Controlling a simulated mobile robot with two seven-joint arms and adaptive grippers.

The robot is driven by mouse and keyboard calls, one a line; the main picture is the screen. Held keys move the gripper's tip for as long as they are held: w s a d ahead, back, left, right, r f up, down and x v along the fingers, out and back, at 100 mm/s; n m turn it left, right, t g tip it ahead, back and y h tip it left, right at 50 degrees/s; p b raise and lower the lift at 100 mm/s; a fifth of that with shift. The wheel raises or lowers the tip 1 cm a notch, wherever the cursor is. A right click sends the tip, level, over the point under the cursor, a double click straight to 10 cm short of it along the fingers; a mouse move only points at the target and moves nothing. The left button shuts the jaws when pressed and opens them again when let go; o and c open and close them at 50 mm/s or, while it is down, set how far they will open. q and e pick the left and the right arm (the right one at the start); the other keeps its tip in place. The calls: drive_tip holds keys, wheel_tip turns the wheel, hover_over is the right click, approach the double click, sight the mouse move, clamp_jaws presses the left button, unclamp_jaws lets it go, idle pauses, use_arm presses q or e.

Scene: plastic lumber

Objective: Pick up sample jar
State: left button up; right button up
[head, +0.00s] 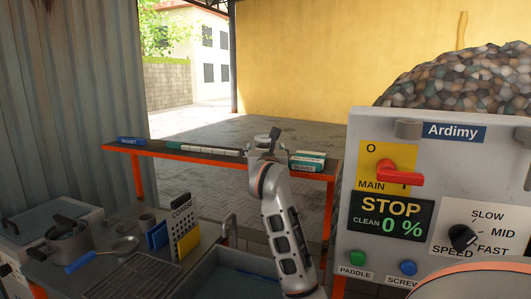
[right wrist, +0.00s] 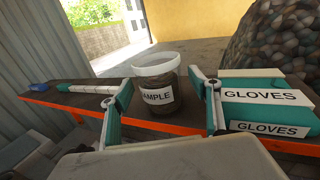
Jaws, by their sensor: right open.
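The sample jar (right wrist: 158,100) stands upright on the orange-edged shelf. It is dark, with a white rim and a label reading "AMPLE" in the right wrist view. In the head view only its pale top (head: 262,139) shows behind my right gripper (head: 271,148). My right gripper (right wrist: 163,92) is open, with one finger on either side of the jar in the right wrist view. I cannot tell whether the fingers touch it or how far between them it lies. My left gripper is not in view.
Gloves boxes (right wrist: 265,105) sit on the shelf close to the right finger. A white-and-green rod (head: 205,149) and a blue magnet (head: 131,140) lie left on the shelf (head: 180,155).

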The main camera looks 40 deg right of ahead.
drive_tip(key=shift+x, duration=1)
drive_tip(key=c, duration=1.3)
drive_tip(key=shift+r, duration=0.1)
